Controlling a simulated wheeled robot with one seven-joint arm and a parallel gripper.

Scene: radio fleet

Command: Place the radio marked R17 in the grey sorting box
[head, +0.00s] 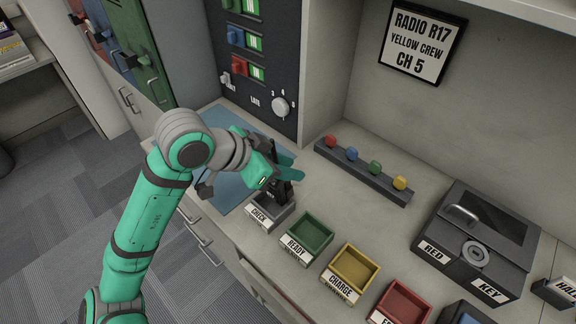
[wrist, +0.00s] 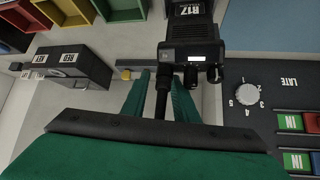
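The black radio (head: 280,194) stands in the grey sorting box (head: 264,221) labelled CHECK; its lower part is hidden by the box. In the wrist view the radio (wrist: 187,30) carries the label R17 and shows a small lit display, knobs and an antenna. My gripper (head: 292,171) is right at the top of the radio. Its green fingers (wrist: 161,85) stand apart on either side of the antenna, with narrow gaps visible. The radio's body lies beyond the fingers and is not between them.
Green READY (head: 307,238), yellow CHARGE (head: 351,273) and red (head: 401,304) boxes run to the right. A rail of coloured knobs (head: 362,173) and a dark RED KEY case (head: 478,240) lie behind. A blue mat (head: 229,168) is left; a dark switch panel (head: 258,75) rises behind it.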

